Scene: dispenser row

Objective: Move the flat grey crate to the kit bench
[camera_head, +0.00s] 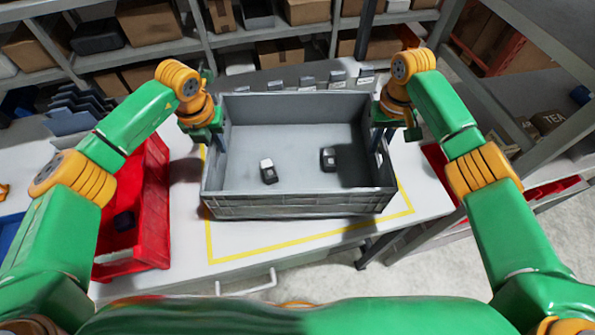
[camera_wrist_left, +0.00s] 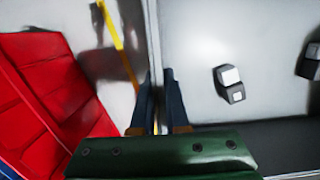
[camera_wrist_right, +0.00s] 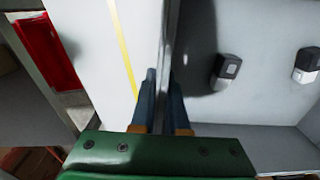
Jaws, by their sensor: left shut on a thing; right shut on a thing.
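The flat grey crate (camera_head: 300,205) sits on, or just above, the white bench inside a yellow outline; I cannot tell if it touches. Two small dark and white items lie in it, one at left (camera_head: 268,171) and one at right (camera_head: 328,159). My left gripper (camera_head: 217,140) is shut on the crate's left wall; the left wrist view shows its fingers (camera_wrist_left: 160,100) on both sides of that wall. My right gripper (camera_head: 381,138) is shut on the right wall, its fingers (camera_wrist_right: 168,100) astride it in the right wrist view.
A red bin (camera_head: 150,190) stands on the bench left of the crate. The yellow outline (camera_head: 290,244) marks the bench top. Shelves with cardboard boxes (camera_head: 148,22) stand behind. A metal rack (camera_head: 510,110) stands to the right, with open floor (camera_head: 470,250) at the lower right.

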